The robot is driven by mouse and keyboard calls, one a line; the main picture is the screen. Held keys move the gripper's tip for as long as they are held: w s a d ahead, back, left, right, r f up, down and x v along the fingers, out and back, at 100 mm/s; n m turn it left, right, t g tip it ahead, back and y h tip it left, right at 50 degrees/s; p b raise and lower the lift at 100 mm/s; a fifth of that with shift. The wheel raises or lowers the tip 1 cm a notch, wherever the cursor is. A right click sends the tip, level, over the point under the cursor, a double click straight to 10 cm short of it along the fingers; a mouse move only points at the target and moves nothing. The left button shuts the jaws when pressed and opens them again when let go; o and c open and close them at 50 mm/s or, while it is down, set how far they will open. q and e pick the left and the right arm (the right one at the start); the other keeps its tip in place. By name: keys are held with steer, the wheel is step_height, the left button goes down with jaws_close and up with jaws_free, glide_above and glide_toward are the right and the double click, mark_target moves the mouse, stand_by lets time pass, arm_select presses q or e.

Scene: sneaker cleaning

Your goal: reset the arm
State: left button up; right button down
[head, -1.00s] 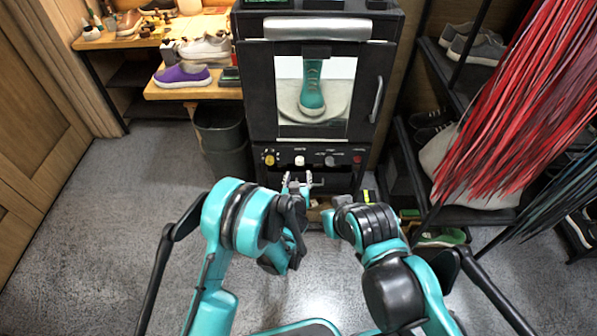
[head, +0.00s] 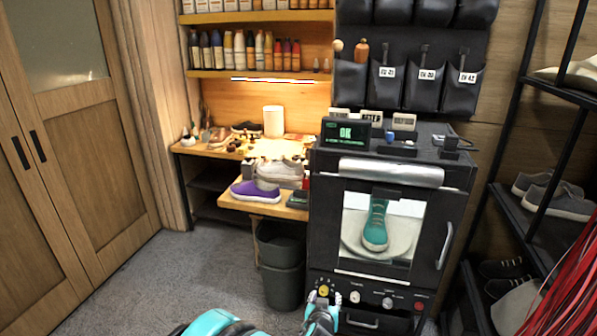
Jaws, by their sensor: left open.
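My left gripper (head: 324,299) shows at the bottom of the head view, with its two pale fingertips apart and nothing seen between them. It is low in front of the black cleaning machine (head: 326,241), just below and overlapping the row of knobs near a yellow knob (head: 323,290). I cannot tell whether it touches the panel. Part of my teal left arm shows at the bottom edge. My right arm and gripper are out of view. A teal boot (head: 376,225) stands behind the machine's closed window door, and the small display (head: 345,134) on top reads OK.
A wooden workbench (head: 262,206) with a purple sneaker (head: 257,193) and a grey-white shoe (head: 281,171) stands left of the machine. A dark bin (head: 284,285) is below it. Shoe racks (head: 522,225) and red strands (head: 572,290) are at right. Floor at left is clear.

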arm_select(q)
steer(key=s+a+r+g+y, duration=0.1)
steer(key=s+a+r, duration=0.25)
steer(key=a, duration=0.25)
steer(key=s+a+r+n, duration=0.1)
steer(key=s+a+r, duration=0.1)
steer(key=a+r, duration=0.25)
steer(key=s+a+r+g+y, duration=0.1)
steer(key=s+a+r, duration=0.2)
steer(key=a, duration=0.3)
steer(key=s+a+g, duration=0.1)
steer(key=s+a, duration=0.4)
steer(key=s, duration=0.4)
steer(key=s+a+g, duration=0.2)
steer(key=s+a, duration=0.3)
steer(key=s, duration=0.5)
steer(key=shift+s+n, duration=0.25)
steer(key=shift+n, duration=0.05)
